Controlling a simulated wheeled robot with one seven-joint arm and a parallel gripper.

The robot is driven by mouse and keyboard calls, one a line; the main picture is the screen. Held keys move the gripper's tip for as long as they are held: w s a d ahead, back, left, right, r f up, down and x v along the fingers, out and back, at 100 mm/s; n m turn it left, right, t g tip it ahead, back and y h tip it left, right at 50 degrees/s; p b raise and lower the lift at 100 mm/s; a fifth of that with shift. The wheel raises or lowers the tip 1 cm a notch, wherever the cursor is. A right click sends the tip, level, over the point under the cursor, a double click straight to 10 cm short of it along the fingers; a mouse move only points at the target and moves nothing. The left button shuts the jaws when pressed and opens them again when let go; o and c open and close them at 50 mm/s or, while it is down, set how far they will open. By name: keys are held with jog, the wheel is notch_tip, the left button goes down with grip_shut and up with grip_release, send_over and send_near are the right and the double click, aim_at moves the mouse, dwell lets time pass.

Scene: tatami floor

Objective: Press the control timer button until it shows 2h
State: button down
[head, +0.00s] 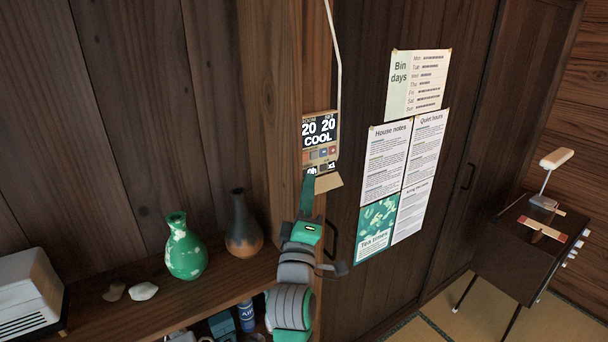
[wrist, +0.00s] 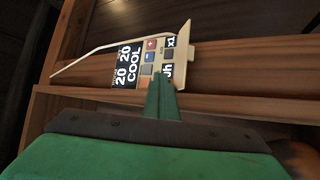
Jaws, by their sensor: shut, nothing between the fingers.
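The control panel (head: 334,145) is mounted on the wooden post, with a dark screen reading 20 20 COOL. Small buttons, one red and one blue, sit under the screen. Below them are two small dark readouts, one ending in "h" and one that looks like x1; the first digit before the "h" is unclear. The panel also shows sideways in the wrist view (wrist: 127,66). My gripper (head: 309,177) is shut and empty, its green fingers pointing at the panel's lower left. In the wrist view the fingertips (wrist: 160,78) overlap the button area, hiding part of it; contact cannot be told.
A beige flap (head: 328,183) sticks out at the panel's bottom. A shelf at left holds a green vase (head: 186,248), a dark vase (head: 243,225) and stones. Paper notices (head: 394,178) hang on the right wall. A dark cabinet with a lamp (head: 548,178) stands far right.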

jog(key=shift+s+a+r, duration=0.15)
jog(key=shift+s+a, duration=0.05)
jog(key=shift+a, duration=0.25)
jog(key=shift+s+d, duration=1.75)
jog(key=shift+s, duration=0.25)
